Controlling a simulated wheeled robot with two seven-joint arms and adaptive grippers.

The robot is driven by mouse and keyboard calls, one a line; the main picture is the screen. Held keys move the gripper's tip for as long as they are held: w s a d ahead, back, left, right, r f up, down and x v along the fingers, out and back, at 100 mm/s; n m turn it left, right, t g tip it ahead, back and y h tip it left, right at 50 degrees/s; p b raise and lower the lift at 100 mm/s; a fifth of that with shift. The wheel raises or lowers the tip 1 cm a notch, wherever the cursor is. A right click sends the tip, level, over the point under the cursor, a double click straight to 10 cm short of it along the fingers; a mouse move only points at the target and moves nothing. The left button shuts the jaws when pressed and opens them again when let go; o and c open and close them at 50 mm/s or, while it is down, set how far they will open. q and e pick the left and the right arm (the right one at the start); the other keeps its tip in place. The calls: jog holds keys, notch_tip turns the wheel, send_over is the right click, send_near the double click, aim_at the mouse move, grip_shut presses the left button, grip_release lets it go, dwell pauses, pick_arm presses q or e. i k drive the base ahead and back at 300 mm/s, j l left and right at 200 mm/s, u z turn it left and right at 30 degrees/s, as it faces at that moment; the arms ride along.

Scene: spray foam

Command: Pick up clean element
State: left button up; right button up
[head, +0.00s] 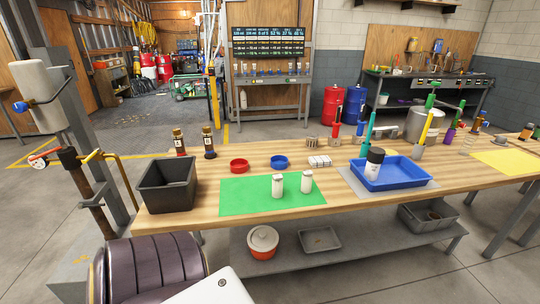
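Two small white cylinders with grey tops stand upright on the green mat (240,198), a left one (278,186) and a right one (306,182). A white container with a black cap (374,163) stands in the blue tray (410,176) on the right half of the wooden table. I cannot tell from this view which thing is the clean element. Neither gripper is in view.
The wooden table (225,167) also holds a black bin (166,185), two dark bottles (180,143), a red dish (239,165), a blue dish (279,162) and a yellow mat (503,161). Coloured tools stand along its back right. A lower shelf (375,242) holds a pot (263,242).

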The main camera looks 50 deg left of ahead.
aim_at(278, 178)
jog(key=i+j+u, duration=0.1)
jog(key=u, duration=0.3)
jog(key=i+j+u, duration=0.1)
jog(key=j+u, duration=0.15)
jog(key=u, duration=0.15)
jog(key=i+j+u, duration=0.1)
jog(key=u, duration=0.3)
jog(key=i+u, duration=0.15)
jog(key=u, duration=0.25)
